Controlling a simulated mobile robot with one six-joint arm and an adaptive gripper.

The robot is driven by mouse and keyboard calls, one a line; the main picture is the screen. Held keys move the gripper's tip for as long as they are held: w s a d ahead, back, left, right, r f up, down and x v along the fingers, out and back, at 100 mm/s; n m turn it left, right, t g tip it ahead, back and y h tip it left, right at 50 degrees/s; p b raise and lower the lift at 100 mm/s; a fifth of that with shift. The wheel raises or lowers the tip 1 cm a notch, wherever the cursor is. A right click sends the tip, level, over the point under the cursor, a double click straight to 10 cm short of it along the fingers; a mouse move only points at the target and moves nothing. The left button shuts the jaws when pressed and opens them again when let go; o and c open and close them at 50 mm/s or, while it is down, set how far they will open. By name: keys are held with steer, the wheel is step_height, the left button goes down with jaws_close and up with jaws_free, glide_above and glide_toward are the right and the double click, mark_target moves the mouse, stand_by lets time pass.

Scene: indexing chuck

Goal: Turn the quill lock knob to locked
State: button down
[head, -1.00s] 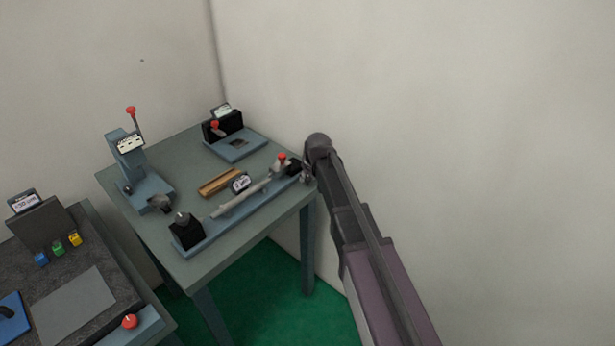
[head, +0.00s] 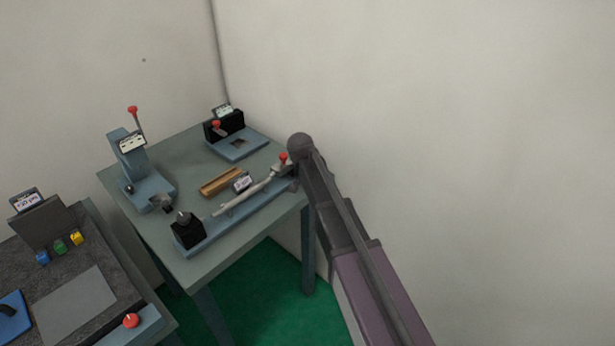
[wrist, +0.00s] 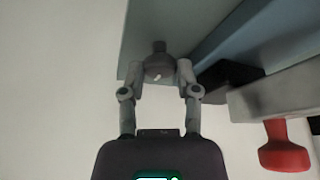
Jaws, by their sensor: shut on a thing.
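In the wrist view my gripper (wrist: 159,76) is shut on a dark round knob (wrist: 157,66) with a small pale mark; one finger lies on each side of it. The bench fixture with the long bed (head: 222,232) stands along the front edge of the table. Its right end carries a block with a red-topped part (head: 283,157); a red knob (wrist: 284,150) shows in the wrist view, apart from my fingers. My arm hides the gripped knob and my fingers in the head view. I cannot read whether the knob's mark shows locked.
On the same table (head: 212,262) stand a press with a red-tipped lever (head: 132,110), a black-backed fixture (head: 238,148) and a wooden block (head: 220,181). A wall rises close behind the table's right edge. A second bench (head: 75,295) is at the lower left.

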stand_by(0.4)
steer(key=shift+c, duration=1.7)
jaws_free()
steer(key=shift+f, duration=0.1)
